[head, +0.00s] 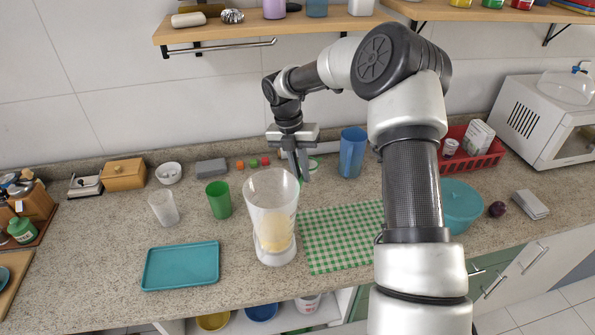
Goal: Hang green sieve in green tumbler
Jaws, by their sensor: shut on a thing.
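The green tumbler (218,200) stands upright on the counter, left of centre. My gripper (301,176) points down behind and right of the tall clear container, and it is shut on the green sieve (315,164). Only a bit of the sieve's green rim shows beside the fingers; the rest is hidden by the gripper. The sieve is to the right of the tumbler and apart from it. I cannot tell exactly how high it is above the counter.
A tall clear container (271,205) with yellowish contents stands between tumbler and gripper. A frosted cup (163,208) is left of the tumbler, a teal tray (181,265) in front. A blue pitcher (352,152) stands right of the gripper. A shelf (240,29) hangs above.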

